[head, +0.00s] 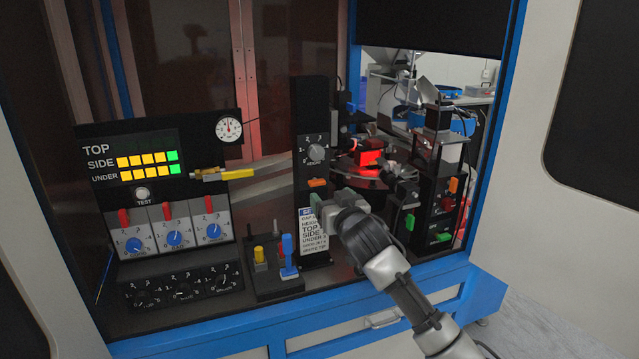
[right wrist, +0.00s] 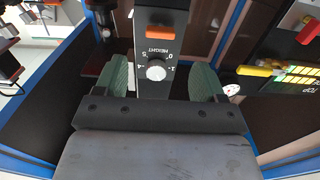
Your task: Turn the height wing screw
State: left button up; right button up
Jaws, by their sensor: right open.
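A black post (head: 313,110) stands in the middle of the head view. It carries a round grey knob (head: 316,153) with a numbered dial and an orange wing-shaped piece (head: 317,183) below it. In the right wrist view the knob (right wrist: 156,70) and the orange piece (right wrist: 160,32) have the word HEIGHT between them. Which of the two is the wing screw, I cannot tell. My right gripper (head: 330,203) is open and empty, just below the orange piece in the head view. Its green-padded fingers (right wrist: 163,82) appear on either side of the knob, without visible contact. My left gripper is out of view.
A control panel (head: 98,208) with blue knobs and red levers stands left. A yellow-handled tool (head: 237,174) sticks out beside it. A small block with yellow and blue pegs (head: 288,250) stands low, left of my gripper. A red-lit turntable (head: 372,160) and a black unit (head: 438,190) stand right.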

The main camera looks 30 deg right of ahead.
aim_at(318, 185)
jog(key=p+x, duration=0.2)
jog(key=x, duration=0.6)
jog(key=shift+w+f, duration=0.1)
jog(key=shift+f, duration=0.05)
jog(key=shift+c, duration=0.4)
jog(key=c, duration=0.8)
jog(key=shift+a, duration=0.1)
jog(key=shift+c, duration=0.2)
